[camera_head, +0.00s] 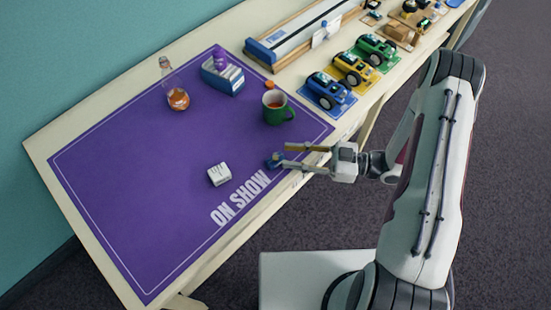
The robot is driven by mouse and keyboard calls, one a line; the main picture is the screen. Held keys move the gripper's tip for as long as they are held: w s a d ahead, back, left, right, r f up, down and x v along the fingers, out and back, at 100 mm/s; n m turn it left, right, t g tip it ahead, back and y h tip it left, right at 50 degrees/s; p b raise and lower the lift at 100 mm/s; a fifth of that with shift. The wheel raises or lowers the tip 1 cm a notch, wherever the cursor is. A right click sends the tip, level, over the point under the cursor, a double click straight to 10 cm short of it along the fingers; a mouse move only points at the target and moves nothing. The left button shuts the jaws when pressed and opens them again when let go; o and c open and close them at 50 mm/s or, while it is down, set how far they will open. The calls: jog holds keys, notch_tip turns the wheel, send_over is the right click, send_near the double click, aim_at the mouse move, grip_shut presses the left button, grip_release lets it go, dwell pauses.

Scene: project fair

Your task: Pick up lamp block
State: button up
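A small blue block (274,160) with a rounded top sits on the purple mat (130,190) near the mat's front edge; it looks like the lamp block, though it is too small to be sure. My gripper (285,155) reaches in from the right. Its two fingers are spread apart, with the tips close beside the blue block. I cannot tell whether a fingertip touches it. No object shows clearly held between the fingers.
A white block (219,174) lies left of the blue one. A green mug (276,107), an orange piece (270,85), a bottle (177,97) and a blue box (222,78) stand farther back. Toy cars (328,91) line the right. The mat's left is clear.

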aim_at(276, 153)
jog(key=shift+a, duration=0.1)
jog(key=shift+w+a+f, duration=0.1)
jog(key=shift+w+a, duration=0.05)
jog(key=shift+a, duration=0.65)
jog(key=shift+w+a, duration=0.2)
jog(key=shift+a, duration=0.6)
jog(key=shift+w+a+f, duration=0.1)
jog(key=shift+w+a, duration=0.05)
jog(key=shift+a, duration=0.65)
grip_shut()
